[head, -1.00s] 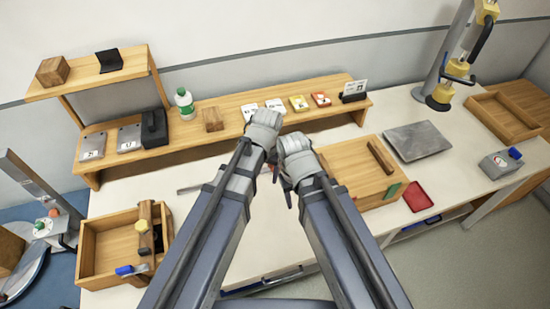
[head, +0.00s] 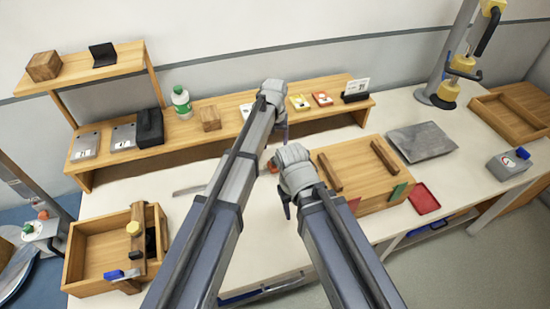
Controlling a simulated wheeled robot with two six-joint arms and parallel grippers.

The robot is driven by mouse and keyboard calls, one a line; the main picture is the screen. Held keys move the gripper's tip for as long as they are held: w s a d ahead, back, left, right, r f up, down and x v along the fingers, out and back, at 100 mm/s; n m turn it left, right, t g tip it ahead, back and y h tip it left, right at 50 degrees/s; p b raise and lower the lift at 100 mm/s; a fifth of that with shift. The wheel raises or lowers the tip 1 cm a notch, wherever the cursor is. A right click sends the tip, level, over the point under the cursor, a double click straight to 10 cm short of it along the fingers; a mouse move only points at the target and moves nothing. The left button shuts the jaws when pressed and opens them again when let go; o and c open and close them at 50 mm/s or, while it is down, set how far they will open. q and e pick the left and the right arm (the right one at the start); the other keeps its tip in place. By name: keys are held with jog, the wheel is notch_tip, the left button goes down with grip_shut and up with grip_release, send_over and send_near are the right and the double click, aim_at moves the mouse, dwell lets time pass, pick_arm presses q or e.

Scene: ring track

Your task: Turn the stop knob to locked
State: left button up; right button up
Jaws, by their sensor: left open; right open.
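No knob is clearly marked as the stop knob. A yellow hexagonal knob (head: 133,228) sits on the wooden bar of the open box at the lower left. A red-orange part (head: 271,168) shows between my two arms, mostly hidden, so I cannot tell what it is. My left gripper (head: 281,128) is open, at the front edge of the long shelf. My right gripper (head: 287,203) is open, beside the left side of the wooden board. Neither gripper touches a knob that I can see.
The wooden box (head: 90,233) has a blue lever (head: 114,275) at its front. A wooden board (head: 340,159) with bars lies right of my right gripper. A grey plate (head: 421,142), red tray (head: 424,199) and grey block with blue top (head: 507,165) lie further right.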

aim_at(275, 157)
pick_arm(q)
notch_tip(275, 157, down, 7)
jog(key=b, duration=0.6)
jog(key=shift+f+b, duration=0.15)
jog(key=shift+b, duration=0.25)
pick_arm(e)
notch_tip(275, 157, down, 7)
jog(key=shift+f, duration=0.1)
pick_arm(q)
grip_shut()
